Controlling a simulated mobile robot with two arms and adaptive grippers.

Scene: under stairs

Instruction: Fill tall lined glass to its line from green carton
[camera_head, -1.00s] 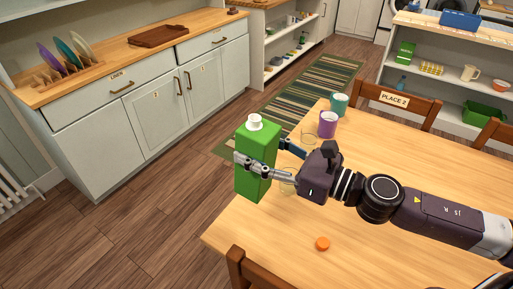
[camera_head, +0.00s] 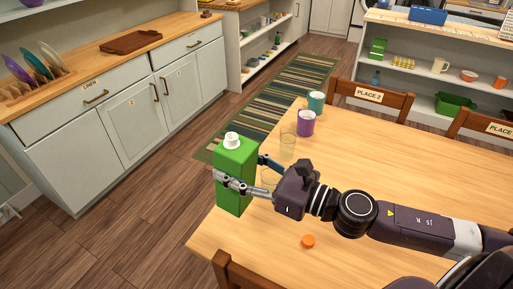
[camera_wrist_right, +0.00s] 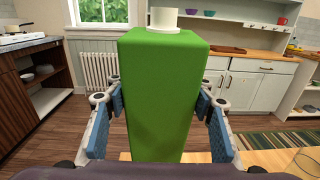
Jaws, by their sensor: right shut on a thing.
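The green carton (camera_head: 234,178) stands upright at the table's left edge, with a white spout or cap (camera_head: 232,140) on top. My right gripper (camera_head: 240,178) is shut on its sides. The carton also fills the middle of the right wrist view (camera_wrist_right: 160,95), between the blue finger pads. A clear, tall-looking glass (camera_head: 288,146) stands on the table behind and right of the carton; I cannot make out a line on it. A second clear glass (camera_head: 269,178) is partly hidden behind the gripper. My left gripper is out of view.
A purple mug (camera_head: 306,123) and a teal mug (camera_head: 316,101) stand beyond the glass. An orange cap-like disc (camera_head: 308,241) lies near the front of the wooden table (camera_head: 400,180). Chairs stand at the far side and front. The table's right part is mostly clear.

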